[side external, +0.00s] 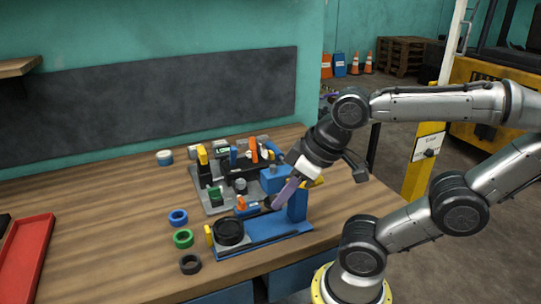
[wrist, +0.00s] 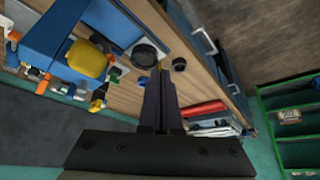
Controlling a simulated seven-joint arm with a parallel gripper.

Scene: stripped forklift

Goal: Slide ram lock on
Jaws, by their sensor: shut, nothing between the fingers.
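My gripper (side external: 270,204) is shut and empty, angled down over the stripped forklift on the bench. Its dark fingers are together in the wrist view (wrist: 158,72). In the side view the fingertips are close to a small orange piece (side external: 241,203) and the blue base (side external: 262,240); I cannot tell whether they touch anything. A black round part (side external: 229,232) sits at the left of the blue base, and a blue upright block (side external: 298,205) at its right. Behind is a grey plate (side external: 212,199) with black, yellow, orange and blue parts. I cannot tell which part is the ram lock.
A blue ring (side external: 178,217), a green ring (side external: 183,239) and a black ring (side external: 190,264) lie left of the base. A white and blue round piece (side external: 165,158) stands further back. A red tray (side external: 25,258) is at the far left. The bench between is clear.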

